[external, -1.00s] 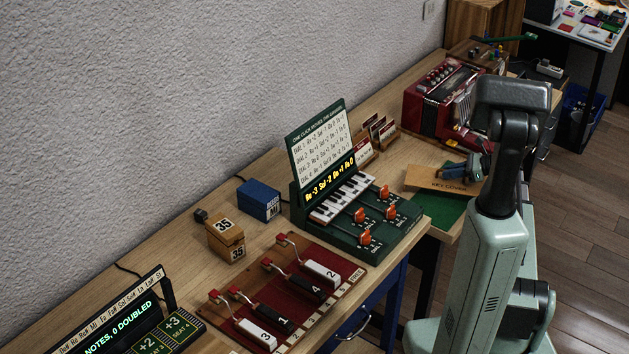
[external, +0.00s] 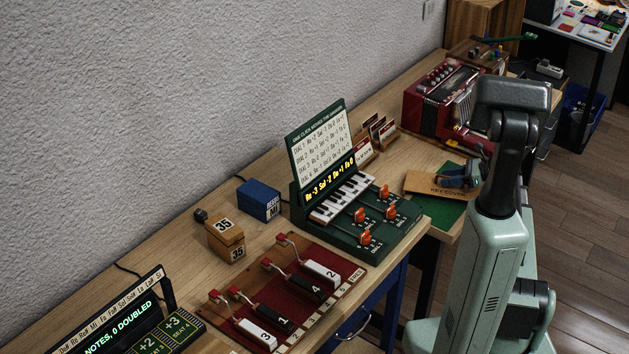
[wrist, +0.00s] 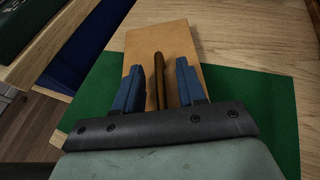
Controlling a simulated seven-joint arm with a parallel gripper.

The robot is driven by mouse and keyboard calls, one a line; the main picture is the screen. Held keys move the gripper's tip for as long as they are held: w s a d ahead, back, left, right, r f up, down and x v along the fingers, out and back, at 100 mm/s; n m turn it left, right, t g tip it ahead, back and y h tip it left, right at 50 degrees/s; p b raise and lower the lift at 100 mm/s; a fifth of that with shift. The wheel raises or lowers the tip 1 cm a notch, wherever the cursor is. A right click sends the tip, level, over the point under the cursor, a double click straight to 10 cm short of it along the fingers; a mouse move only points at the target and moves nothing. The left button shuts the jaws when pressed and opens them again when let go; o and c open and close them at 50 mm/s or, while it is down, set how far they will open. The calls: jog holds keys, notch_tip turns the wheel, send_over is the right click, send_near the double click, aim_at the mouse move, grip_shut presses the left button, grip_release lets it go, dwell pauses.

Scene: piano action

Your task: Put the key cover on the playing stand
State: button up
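The key cover (external: 425,184) is a flat light-wood board with "KEY COVER" on its front edge, at the right of the bench over a green mat (external: 440,209). In the wrist view, the cover (wrist: 140,45) has a dark brown raised bar (wrist: 159,75) along its middle. My gripper (wrist: 156,75) has its blue fingers apart, one on each side of the bar, with gaps visible. My gripper (external: 455,178) is low over the cover in the external view. No label names the playing stand; a red-brown rack (external: 295,298) holds numbered keys, and a dark green console (external: 365,235) has a small keyboard.
The console's orange knobs (external: 365,238) and upright panel (external: 318,145) stand left of the cover. A red accordion (external: 440,100) and card holders (external: 375,135) are behind. Wooden box (external: 226,240) and blue box (external: 259,200) stand near the wall. Bare bench lies behind the cover.

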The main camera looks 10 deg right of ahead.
jog(key=shift+s+d+r, duration=0.1)
jog(key=shift+d+r, duration=0.1)
jog(key=shift+r, duration=0.1)
jog(key=v, duration=1)
jog(key=shift+s+d+r, duration=0.1)
jog(key=shift+d, duration=0.15)
jog(key=shift+s+d+r, duration=0.1)
jog(key=shift+d, duration=0.1)
jog(key=shift+c, duration=0.3)
jog(key=shift+s+d+r, duration=0.1)
jog(key=shift+d, duration=0.1)
jog(key=shift+c, duration=1.3)
